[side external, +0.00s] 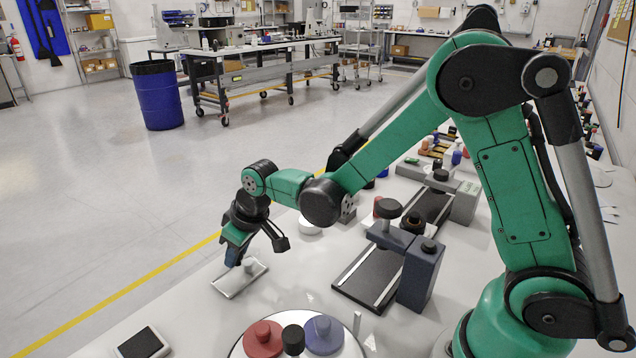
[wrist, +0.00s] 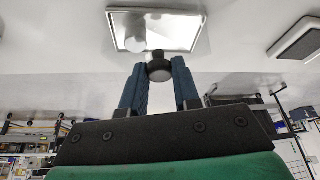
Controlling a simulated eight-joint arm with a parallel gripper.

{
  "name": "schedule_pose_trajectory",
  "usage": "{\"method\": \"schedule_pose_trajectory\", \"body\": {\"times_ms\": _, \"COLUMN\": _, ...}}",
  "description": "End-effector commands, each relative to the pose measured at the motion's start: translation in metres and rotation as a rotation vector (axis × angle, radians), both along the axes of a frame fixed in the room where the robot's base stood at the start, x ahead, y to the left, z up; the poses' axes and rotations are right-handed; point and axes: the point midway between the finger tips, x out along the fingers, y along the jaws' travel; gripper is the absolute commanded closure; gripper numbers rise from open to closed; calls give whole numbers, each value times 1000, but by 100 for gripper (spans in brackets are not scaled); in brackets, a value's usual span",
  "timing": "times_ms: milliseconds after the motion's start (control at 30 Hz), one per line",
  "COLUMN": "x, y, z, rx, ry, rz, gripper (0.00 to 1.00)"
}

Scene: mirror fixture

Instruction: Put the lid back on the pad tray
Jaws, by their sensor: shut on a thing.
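My gripper (side external: 243,262) points down over a pale rectangular plate with a bright rim (side external: 227,286), low over the bench top. In the wrist view its blue fingers are shut on a dark round knob (wrist: 159,70). The plate (wrist: 185,32) shows beyond the knob, with a pale round shape on it or reflected in it. I cannot tell whether the knob is joined to the plate as a lid, or whether the plate touches the bench. A shallow tray with a dark pad (side external: 142,344) lies uncovered at the lower left; it shows at the upper right in the wrist view (wrist: 298,36).
A dark grey block (side external: 420,276) and a black-topped slab (side external: 370,278) stand to the right. The bench between plate and pad tray is clear.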

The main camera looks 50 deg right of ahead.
Motion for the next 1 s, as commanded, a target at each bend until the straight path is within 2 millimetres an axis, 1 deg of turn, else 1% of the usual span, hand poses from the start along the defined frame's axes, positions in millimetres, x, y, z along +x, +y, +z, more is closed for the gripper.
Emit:
{"method": "schedule_pose_trajectory", "body": {"times_ms": 233, "x": 0, "y": 0, "z": 0, "rx": 0, "ry": 0, "rz": 0, "gripper": 100}}
{"method": "schedule_pose_trajectory", "body": {"times_ms": 267, "x": 0, "y": 0, "z": 0, "rx": 0, "ry": 0, "rz": 0, "gripper": 68}}
{"method": "schedule_pose_trajectory", "body": {"times_ms": 300, "x": 0, "y": 0, "z": 0, "rx": 0, "ry": 0, "rz": 0, "gripper": 57}}
{"method": "schedule_pose_trajectory", "body": {"times_ms": 367, "x": 0, "y": 0, "z": 0, "rx": 0, "ry": 0, "rz": 0, "gripper": 40}}
{"method": "schedule_pose_trajectory", "body": {"times_ms": 400, "x": 0, "y": 0, "z": 0, "rx": 0, "ry": 0, "rz": 0, "gripper": 37}}
{"method": "schedule_pose_trajectory", "body": {"times_ms": 600, "x": 0, "y": 0, "z": 0, "rx": 0, "ry": 0, "rz": 0, "gripper": 37}}
{"method": "schedule_pose_trajectory", "body": {"times_ms": 667, "x": 0, "y": 0, "z": 0, "rx": 0, "ry": 0, "rz": 0, "gripper": 20}}
{"method": "schedule_pose_trajectory", "body": {"times_ms": 700, "x": 0, "y": 0, "z": 0, "rx": 0, "ry": 0, "rz": 0, "gripper": 8}}
{"method": "schedule_pose_trajectory", "body": {"times_ms": 733, "x": 0, "y": 0, "z": 0, "rx": 0, "ry": 0, "rz": 0, "gripper": 5}}
{"method": "schedule_pose_trajectory", "body": {"times_ms": 1000, "x": 0, "y": 0, "z": 0, "rx": 0, "ry": 0, "rz": 0, "gripper": 5}}
